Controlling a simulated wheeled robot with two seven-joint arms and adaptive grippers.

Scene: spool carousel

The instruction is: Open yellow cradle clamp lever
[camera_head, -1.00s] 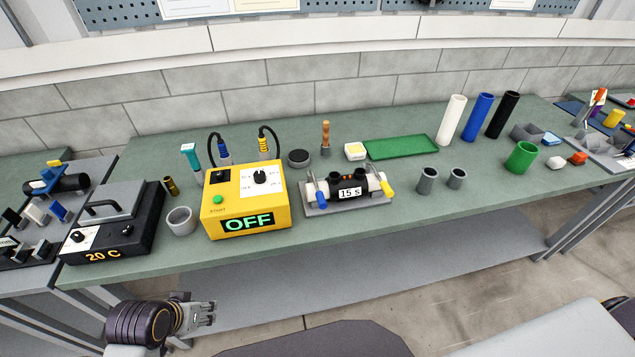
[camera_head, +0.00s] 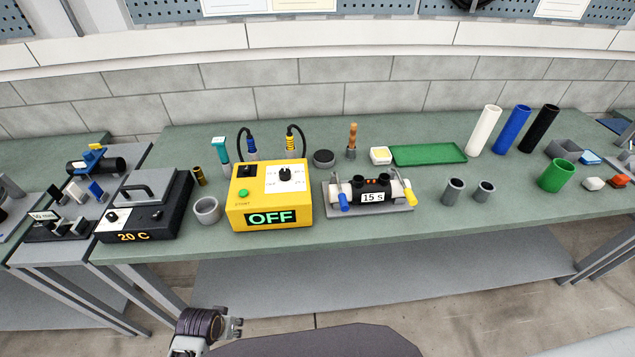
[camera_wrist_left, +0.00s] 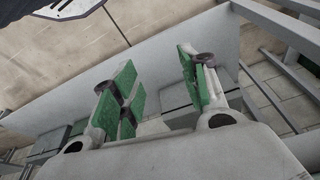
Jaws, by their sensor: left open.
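The cradle (camera_head: 343,206) is a grey plate on the green bench, right of the yellow box. It carries a pipe with a black coupler (camera_head: 374,185) marked "15 s". The yellow clamp lever (camera_head: 410,197) is at the cradle's right end and points toward the front. A blue lever (camera_head: 343,201) is at the left end. My left gripper (camera_head: 236,324) is low in front of the bench, well apart from the cradle. In the left wrist view its green-padded fingers (camera_wrist_left: 163,88) are spread with nothing between them. My right gripper is not in view.
The yellow control box (camera_head: 268,199) reads "OFF" and stands left of the cradle. A black heater (camera_head: 146,206) reads "20 C" further left. Two grey cups (camera_head: 453,191) stand just right of the cradle. A grey lower shelf (camera_head: 350,275) runs under the bench.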

